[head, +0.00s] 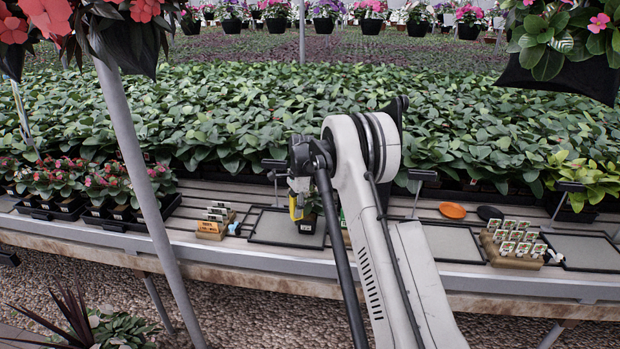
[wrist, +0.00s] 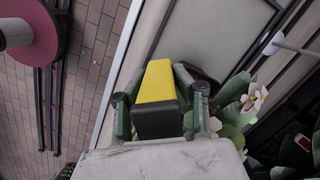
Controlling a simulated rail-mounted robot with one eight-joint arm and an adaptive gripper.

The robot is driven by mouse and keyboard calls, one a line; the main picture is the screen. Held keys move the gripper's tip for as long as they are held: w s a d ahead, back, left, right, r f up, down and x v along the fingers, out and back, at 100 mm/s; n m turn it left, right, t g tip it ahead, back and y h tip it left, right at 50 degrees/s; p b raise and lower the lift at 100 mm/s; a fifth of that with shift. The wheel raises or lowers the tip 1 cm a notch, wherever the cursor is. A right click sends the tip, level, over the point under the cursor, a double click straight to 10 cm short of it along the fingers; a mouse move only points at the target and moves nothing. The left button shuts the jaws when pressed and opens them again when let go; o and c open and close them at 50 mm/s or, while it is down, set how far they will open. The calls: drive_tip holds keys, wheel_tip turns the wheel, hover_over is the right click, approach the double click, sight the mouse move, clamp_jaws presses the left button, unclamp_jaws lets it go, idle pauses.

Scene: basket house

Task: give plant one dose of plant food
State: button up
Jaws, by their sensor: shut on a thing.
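My gripper (head: 299,188) is shut on a yellow-and-black object (head: 296,207). In the wrist view, the object (wrist: 156,92) sits between my gripper's fingers (wrist: 158,105), its yellow part pointing away and its black part nearest the camera. I cannot tell whether it is the plant food. A small potted plant (head: 308,222) stands on a grey tray just below and beside my gripper, partly hidden by my arm. In the wrist view, a leafy plant with pale flowers (wrist: 240,108) shows just right of the fingers.
The grey tray (head: 268,228) lies on the slatted bench (head: 185,232). Left of it is a wooden block with labelled packets (head: 212,224). To the right are an orange disc (head: 452,211), a dark disc (head: 489,212) and another holder with several small items (head: 514,246). Dense plants line the back.

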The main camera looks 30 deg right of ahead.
drive_tip(key=w+d+r+m+p, duration=0.35)
drive_tip(key=w+d+m, duration=0.3)
drive_tip(key=d, duration=0.25)
drive_tip(key=shift+m+t, duration=0.25)
drive_tip(key=shift+t, duration=0.15)
drive_tip(key=shift+s+a+f+b, duration=0.15)
drive_tip(key=shift+f+b, duration=0.2)
drive_tip(key=shift+f, duration=0.5)
drive_tip(key=shift+s+f+b, duration=0.2)
drive_tip(key=shift+f+b, duration=0.2)
drive_tip(key=shift+f, duration=0.5)
drive_tip(key=shift+s+a+f+b, duration=0.15)
drive_tip(key=shift+f+b, duration=0.2)
drive_tip(key=shift+f, duration=0.5)
drive_tip(key=shift+f+b, duration=0.55)
drive_tip(key=shift+b, duration=0.25)
idle(0.7)
wheel_tip(320, 180, up, 7)
drive_tip(key=p, duration=0.1)
idle(1.0)
idle(0.3)
